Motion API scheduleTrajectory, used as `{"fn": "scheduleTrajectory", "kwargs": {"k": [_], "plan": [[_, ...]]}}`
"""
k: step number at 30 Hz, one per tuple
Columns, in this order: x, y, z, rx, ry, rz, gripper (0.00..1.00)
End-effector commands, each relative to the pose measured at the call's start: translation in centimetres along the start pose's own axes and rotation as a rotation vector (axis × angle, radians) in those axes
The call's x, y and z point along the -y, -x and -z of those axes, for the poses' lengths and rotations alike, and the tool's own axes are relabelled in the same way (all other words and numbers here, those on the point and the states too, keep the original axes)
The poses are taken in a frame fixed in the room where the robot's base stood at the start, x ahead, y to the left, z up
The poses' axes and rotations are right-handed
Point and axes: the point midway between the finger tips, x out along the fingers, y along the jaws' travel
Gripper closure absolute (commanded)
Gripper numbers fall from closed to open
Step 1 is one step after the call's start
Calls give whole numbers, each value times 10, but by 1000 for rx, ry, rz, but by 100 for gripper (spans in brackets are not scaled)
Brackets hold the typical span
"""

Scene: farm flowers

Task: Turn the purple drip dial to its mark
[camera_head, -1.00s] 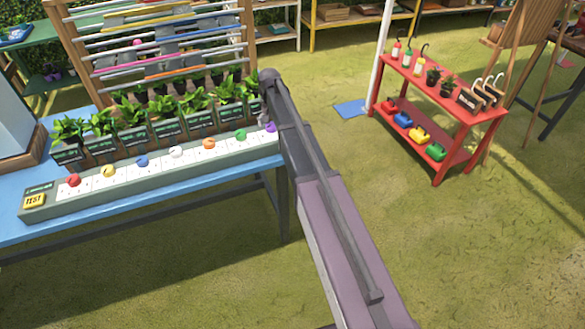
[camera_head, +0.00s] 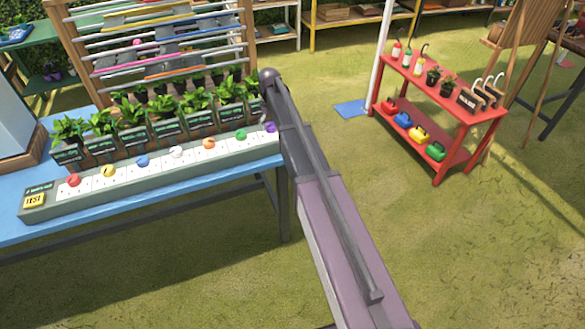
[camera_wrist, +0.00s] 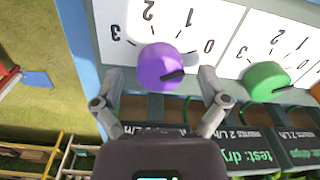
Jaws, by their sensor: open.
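The purple dial (camera_wrist: 160,66) sits on the white scale panel, between the two fingers of my gripper (camera_wrist: 158,88) in the wrist view. Its dark pointer line points right, toward the side of the 0 on the scale. The fingers are open, one on each side of the dial; I cannot tell whether either touches it. Numbers 0, 1, 2 and 3 show around the dial; no separate target mark can be made out. In the head view the purple dial (camera_head: 270,127) is at the right end of the dial strip (camera_head: 150,182), partly beside my arm, and my gripper is hidden there.
The green dial (camera_wrist: 267,81) is close to the right finger. Potted plants with dark labels (camera_head: 170,125) stand in a row behind the strip. The strip lies on a blue table (camera_head: 200,182). A red shelf (camera_head: 445,100) stands apart at the right.

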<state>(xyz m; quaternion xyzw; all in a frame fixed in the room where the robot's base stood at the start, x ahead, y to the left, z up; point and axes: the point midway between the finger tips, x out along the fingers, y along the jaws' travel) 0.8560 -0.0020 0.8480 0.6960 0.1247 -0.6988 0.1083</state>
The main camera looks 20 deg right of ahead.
Motion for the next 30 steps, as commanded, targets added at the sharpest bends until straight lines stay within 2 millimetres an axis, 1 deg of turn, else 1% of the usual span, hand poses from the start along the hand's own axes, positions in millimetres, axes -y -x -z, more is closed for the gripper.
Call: {"fn": "scheduleTrajectory", "kwargs": {"k": [30], "plan": [[0,0,0,16,664,0,7]]}}
